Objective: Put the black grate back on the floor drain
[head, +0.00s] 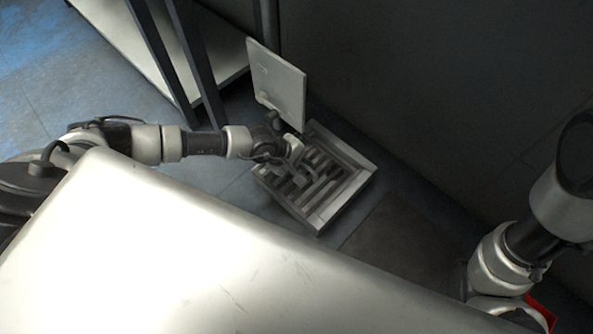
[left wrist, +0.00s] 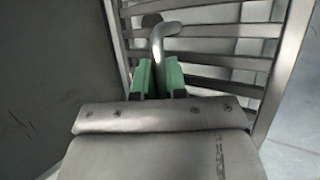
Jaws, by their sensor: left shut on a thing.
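The grate (head: 322,186) is a slatted metal piece with a pale, raised frame, low by the wall in the head view. It looks dark grey to metallic, and its slats (left wrist: 215,60) fill the upper part of the left wrist view. My left gripper (head: 289,168) is over its left part. In the left wrist view its green fingertips (left wrist: 160,78) are shut on a curved grey handle (left wrist: 178,30) above the slats. I cannot tell whether the grate rests on the floor or is raised. My right gripper is not in view.
A large white surface (head: 170,245) covers the lower left foreground. A pale upright panel (head: 277,80) stands beside the left gripper. A shelf with dark posts (head: 163,50) is at upper left. A darker floor patch (head: 400,240) lies right of the grate, and a dark wall (head: 420,80) rises behind.

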